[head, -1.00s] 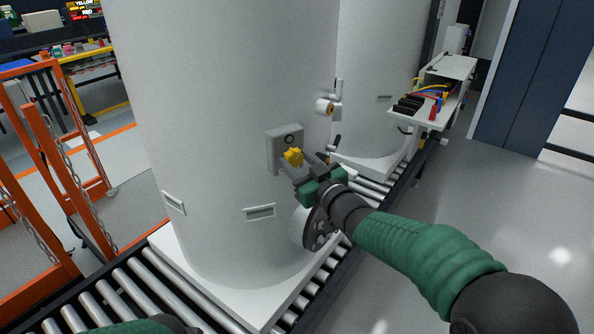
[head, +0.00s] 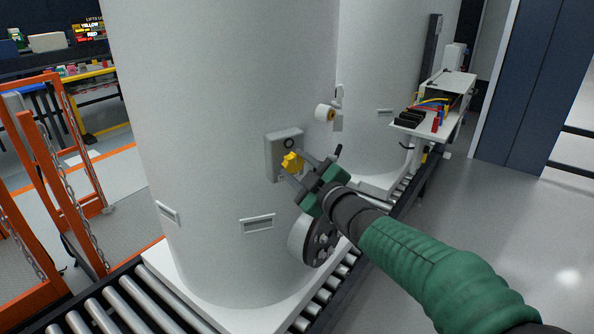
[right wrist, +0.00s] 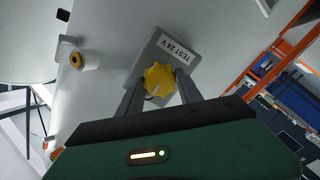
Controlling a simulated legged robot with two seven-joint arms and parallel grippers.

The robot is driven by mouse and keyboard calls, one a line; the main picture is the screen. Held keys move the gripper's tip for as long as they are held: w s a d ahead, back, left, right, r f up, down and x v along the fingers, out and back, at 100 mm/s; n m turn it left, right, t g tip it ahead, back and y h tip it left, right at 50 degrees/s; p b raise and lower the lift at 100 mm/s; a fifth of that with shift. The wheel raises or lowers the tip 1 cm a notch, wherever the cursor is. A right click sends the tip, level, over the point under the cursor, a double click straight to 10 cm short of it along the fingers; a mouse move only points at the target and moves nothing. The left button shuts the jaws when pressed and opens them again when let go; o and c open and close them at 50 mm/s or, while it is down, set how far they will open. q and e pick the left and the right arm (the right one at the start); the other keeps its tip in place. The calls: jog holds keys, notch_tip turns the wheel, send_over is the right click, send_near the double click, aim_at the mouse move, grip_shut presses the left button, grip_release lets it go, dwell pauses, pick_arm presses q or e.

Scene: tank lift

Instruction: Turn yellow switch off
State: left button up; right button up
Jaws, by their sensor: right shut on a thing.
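The yellow switch (head: 292,162) is a knob on a grey box (head: 272,150) fixed to the side of the large white tank (head: 225,80). My right gripper (head: 294,164) is shut on the knob, one finger on each side of it. In the right wrist view the yellow switch (right wrist: 159,79) sits between the two dark fingers, with a pale mark at its lower left. The box (right wrist: 178,50) there carries a label reading "TEST 24 V". My left gripper is out of the head view.
A white roll-like fitting (head: 325,112) sticks out of the tank right of the box. A dark round flange (head: 320,243) is below my right gripper. The tank stands on a roller conveyor (head: 120,310). Orange railings (head: 35,150) stand left; open floor lies right.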

jog(key=shift+f, duration=0.3)
jog(key=o, duration=1.4)
jog(key=shift+r, duration=0.2)
jog(key=shift+c, duration=0.2)
jog(key=v, duration=1.6)
jog(key=shift+s+d, duration=0.2)
jog(key=shift+s, duration=0.15)
jog(key=shift+f, duration=0.1)
